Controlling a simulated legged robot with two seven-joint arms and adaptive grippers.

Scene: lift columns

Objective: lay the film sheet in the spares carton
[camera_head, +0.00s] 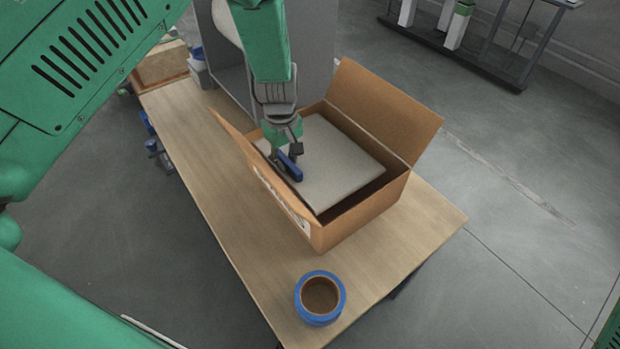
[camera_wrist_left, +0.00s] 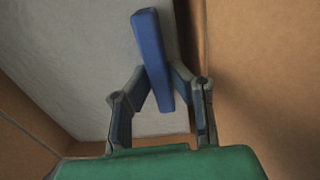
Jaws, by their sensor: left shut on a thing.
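The spares carton (camera_head: 357,213) is an open brown box with its flaps up, standing on the wooden table. The film sheet (camera_head: 335,165) is a flat pale grey square lying inside the carton's walls; how far it is above the carton's floor I cannot tell. A blue bar (camera_head: 289,167) lies along its left edge and looks like part of it. My left gripper (camera_head: 287,150) reaches down into the carton and is shut on this bar. The wrist view shows both fingers around the blue bar (camera_wrist_left: 155,70), over the grey sheet (camera_wrist_left: 80,60). My right gripper is out of view.
A roll of blue tape (camera_head: 320,298) stands on the table's near end. A grey cabinet (camera_head: 310,50) is behind the carton. A wooden box (camera_head: 160,64) sits at the table's far end. The table (camera_head: 215,190) is clear left of the carton.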

